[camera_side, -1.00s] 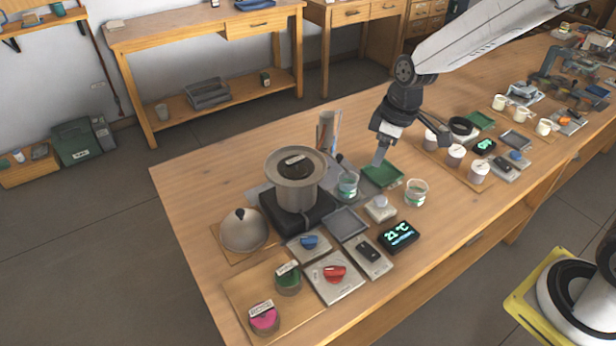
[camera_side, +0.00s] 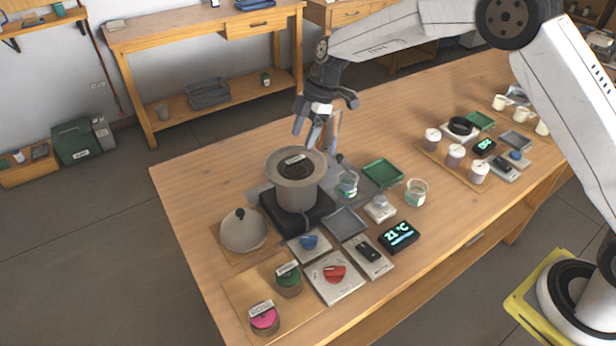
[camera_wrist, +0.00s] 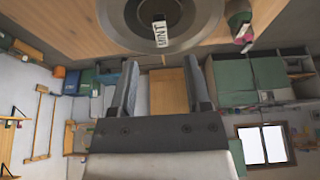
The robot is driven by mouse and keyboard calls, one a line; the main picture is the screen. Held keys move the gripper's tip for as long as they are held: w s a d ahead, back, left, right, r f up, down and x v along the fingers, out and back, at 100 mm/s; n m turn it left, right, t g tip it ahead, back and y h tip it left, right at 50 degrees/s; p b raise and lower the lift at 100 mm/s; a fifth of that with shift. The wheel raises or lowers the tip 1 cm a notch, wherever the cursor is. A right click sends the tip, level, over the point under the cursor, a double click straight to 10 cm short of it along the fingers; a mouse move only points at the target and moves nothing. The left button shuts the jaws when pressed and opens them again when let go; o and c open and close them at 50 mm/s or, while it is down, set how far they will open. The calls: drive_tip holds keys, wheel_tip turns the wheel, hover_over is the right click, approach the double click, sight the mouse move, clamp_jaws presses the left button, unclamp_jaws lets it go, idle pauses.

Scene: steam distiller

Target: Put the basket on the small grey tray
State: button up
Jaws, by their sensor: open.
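A grey metal pot (camera_side: 296,188) stands on a black heater (camera_side: 325,207). In its mouth sits a round dark insert with a white label, which looks like the basket (camera_side: 294,163). In the wrist view the basket (camera_wrist: 160,17) shows from above at the top edge, its label reading MINT. The small grey tray (camera_side: 346,223) lies empty, right of and in front of the heater. My gripper (camera_side: 314,128) is open and empty above the pot's far rim, its fingers angled downward; it also shows in the wrist view (camera_wrist: 160,95).
A domed lid (camera_side: 243,231), a green tray (camera_side: 382,173), two beakers (camera_side: 348,184) (camera_side: 416,192), a display (camera_side: 398,237) and control knobs (camera_side: 334,274) surround the heater. The table's left rear is clear.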

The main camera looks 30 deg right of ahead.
sight(296, 159)
drive_tip(key=shift+a+f, duration=0.1)
drive_tip(key=shift+f, duration=0.05)
drive_tip(key=shift+d+x, duration=0.2)
drive_tip(key=shift+x, duration=3.55)
drive_tip(key=shift+f, duration=0.1)
clamp_jaws()
